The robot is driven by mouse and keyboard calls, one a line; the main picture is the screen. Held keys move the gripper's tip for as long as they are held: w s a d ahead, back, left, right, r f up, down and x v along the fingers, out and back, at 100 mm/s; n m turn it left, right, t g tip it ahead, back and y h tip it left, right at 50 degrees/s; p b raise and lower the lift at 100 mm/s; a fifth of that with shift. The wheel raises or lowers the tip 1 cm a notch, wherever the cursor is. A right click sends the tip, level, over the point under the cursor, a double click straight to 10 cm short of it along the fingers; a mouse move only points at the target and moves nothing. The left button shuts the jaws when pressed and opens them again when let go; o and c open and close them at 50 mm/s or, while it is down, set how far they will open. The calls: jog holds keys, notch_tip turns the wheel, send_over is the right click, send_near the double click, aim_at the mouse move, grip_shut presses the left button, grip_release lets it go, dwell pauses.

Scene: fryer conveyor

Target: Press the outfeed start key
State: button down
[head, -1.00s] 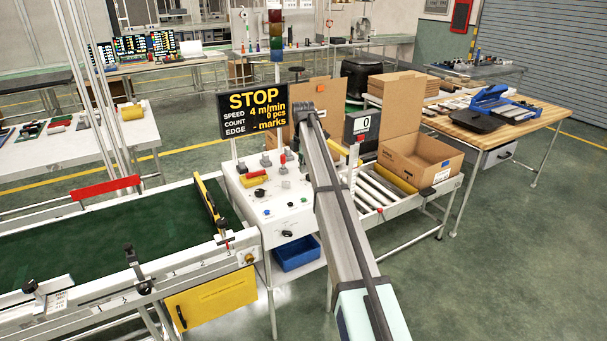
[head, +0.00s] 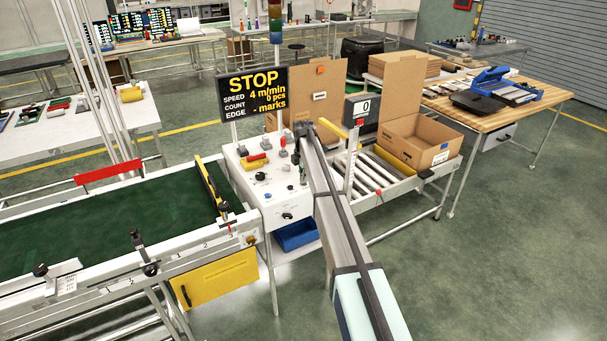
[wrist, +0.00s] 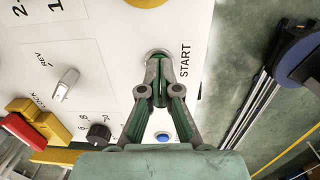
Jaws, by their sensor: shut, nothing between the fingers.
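The START label (wrist: 185,60) is printed on a white control panel (wrist: 110,20), beside a round key with a pale metal ring (wrist: 152,53). My gripper (wrist: 159,72) is shut and empty, with its fingertips over this key. The fingers hide most of the key, and I cannot tell whether they touch it. In the head view my gripper (head: 303,173) points down at the right part of the white panel (head: 275,205), and the key cannot be made out there. The display (head: 252,94) reads STOP, 4 m/min and 0 pcs.
A blue button (wrist: 163,137), a black knob (wrist: 98,133), a silver toggle (wrist: 66,83) and a red and yellow switch (wrist: 38,128) sit near my gripper. The green belt (head: 100,225) lies left; a roller track (head: 370,178) with an open carton (head: 425,145) lies right.

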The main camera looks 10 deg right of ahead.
jog(key=shift+f+b, duration=0.4)
jog(key=shift+f, duration=0.25)
jog(key=shift+s+f, duration=0.1)
jog(key=shift+f, duration=0.1)
notch_tip(320, 180, up, 15)
jog(key=b, duration=0.1)
jog(key=shift+s, duration=0.2)
jog(key=shift+s+f, duration=0.1)
dwell(0.5)
